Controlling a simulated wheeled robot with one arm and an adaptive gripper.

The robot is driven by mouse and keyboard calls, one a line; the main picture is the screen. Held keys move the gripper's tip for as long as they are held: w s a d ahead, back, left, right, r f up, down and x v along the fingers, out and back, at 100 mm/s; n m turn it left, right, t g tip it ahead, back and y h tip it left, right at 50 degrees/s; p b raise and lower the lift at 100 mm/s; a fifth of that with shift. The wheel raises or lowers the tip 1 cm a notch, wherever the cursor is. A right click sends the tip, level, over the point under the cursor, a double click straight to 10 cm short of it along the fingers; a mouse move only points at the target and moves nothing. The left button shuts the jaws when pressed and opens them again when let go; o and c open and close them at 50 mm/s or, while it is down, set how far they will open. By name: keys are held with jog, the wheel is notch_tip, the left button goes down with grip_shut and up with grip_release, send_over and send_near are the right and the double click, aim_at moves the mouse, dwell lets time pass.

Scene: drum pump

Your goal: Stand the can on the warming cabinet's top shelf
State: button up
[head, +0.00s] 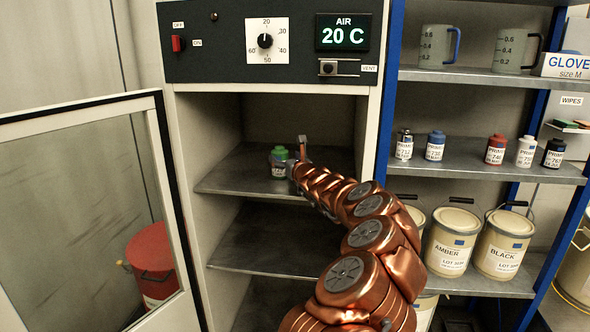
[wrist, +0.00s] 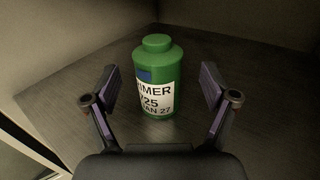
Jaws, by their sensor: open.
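The can (wrist: 158,70) is green with a white primer label. It stands upright on the top shelf (head: 235,172) of the warming cabinet (head: 187,140), and also shows in the head view (head: 279,155). My gripper (wrist: 163,92) is open, with one finger on each side of the can and clear gaps between fingers and can. In the head view my gripper (head: 298,160) reaches into the cabinet just right of the can. The cabinet's glass door (head: 85,190) stands open at the left. The cabinet's dial (head: 265,41) and its display (head: 343,32), reading AIR 20 C, are above.
A lower shelf (head: 250,245) in the cabinet is bare where visible. A blue-framed rack at the right holds small primer cans (head: 436,145), jugs (head: 435,46) and pails (head: 453,240). A red drum (head: 152,262) shows behind the door glass.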

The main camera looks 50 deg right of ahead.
jog(key=shift+b+v, duration=0.4)
jog(key=shift+v, duration=0.6)
jog(key=shift+b+v, duration=0.5)
jog(key=shift+v, duration=0.25)
jog(key=shift+s+a+b, duration=0.4)
jog(key=shift+s+b, duration=0.1)
jog(key=shift+s, duration=0.15)
jog(key=shift+b+v, duration=0.9)
jog(key=shift+v, duration=0.1)
jog(key=shift+s+a, duration=0.1)
jog(key=shift+s, duration=0.25)
